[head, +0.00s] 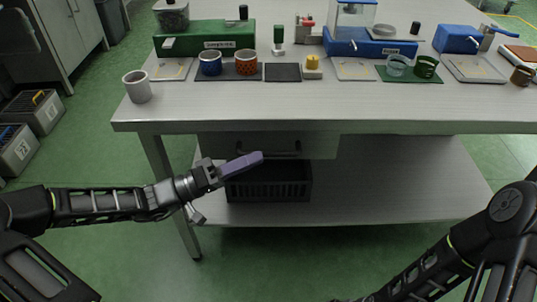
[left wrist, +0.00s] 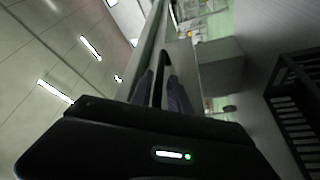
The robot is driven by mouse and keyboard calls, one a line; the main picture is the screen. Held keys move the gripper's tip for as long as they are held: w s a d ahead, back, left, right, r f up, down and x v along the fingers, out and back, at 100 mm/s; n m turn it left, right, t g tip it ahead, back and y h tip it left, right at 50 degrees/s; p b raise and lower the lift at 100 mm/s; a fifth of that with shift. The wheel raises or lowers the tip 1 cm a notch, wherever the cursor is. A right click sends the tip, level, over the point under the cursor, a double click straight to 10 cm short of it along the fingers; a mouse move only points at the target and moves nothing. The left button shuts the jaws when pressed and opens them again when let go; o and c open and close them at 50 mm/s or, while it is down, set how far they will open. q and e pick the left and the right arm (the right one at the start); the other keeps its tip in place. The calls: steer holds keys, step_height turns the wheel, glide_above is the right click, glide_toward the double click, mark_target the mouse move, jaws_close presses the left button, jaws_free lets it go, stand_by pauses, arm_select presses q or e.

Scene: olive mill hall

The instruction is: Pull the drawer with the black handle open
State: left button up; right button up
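A grey drawer (head: 320,146) sits under the front edge of the metal table, and its front looks flush with the table, so it appears shut. Its black handle (head: 285,154) is a horizontal bar on the drawer front, partly hidden by my left gripper (head: 258,156). In the left wrist view the handle (left wrist: 163,65) runs between the two fingers of my left gripper (left wrist: 161,92), with gaps visible on both sides. The fingers look open, and I cannot tell any contact. My right arm is at the lower right, with its gripper out of view.
The table top (head: 340,112) above carries cups, trays and machines. A white-grey cup (head: 138,87) stands near its left front corner. A black crate (head: 270,186) sits on the lower shelf (head: 390,185) below the drawer. The floor in front is clear.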

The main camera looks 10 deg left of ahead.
mark_target(268, 152)
arm_select(q)
steer(key=shift+b+x, duration=0.45)
steer(key=shift+x, duration=1.85)
steer(key=shift+c, duration=0.4)
jaws_close()
steer(key=shift+f, duration=0.1)
